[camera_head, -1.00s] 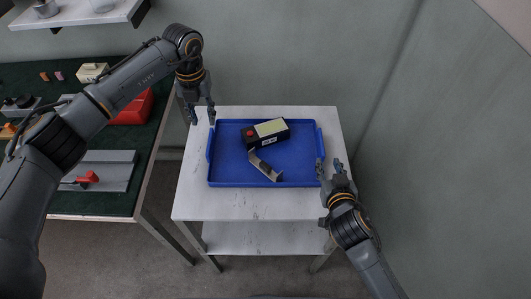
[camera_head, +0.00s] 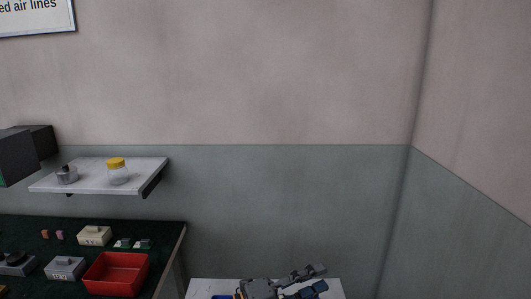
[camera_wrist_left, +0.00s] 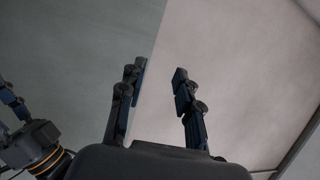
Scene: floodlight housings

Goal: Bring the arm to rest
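My left gripper (camera_head: 318,278) shows at the bottom edge of the head view, above the white table (camera_head: 205,287), with its fingers pointing right. In the left wrist view the same gripper (camera_wrist_left: 160,72) has its two fingers apart with nothing between them, only wall behind. Part of my right gripper (camera_wrist_left: 12,108) shows at the left edge of the left wrist view, cut off by the frame, so its opening is unclear. The right arm is not seen in the head view.
A sliver of the blue tray (camera_head: 222,296) shows on the table; its contents are out of view. At left, the dark green bench (camera_head: 165,235) holds a red bin (camera_head: 117,273) and small boxes. A shelf (camera_head: 90,182) with a yellow-lidded jar (camera_head: 117,171) hangs above.

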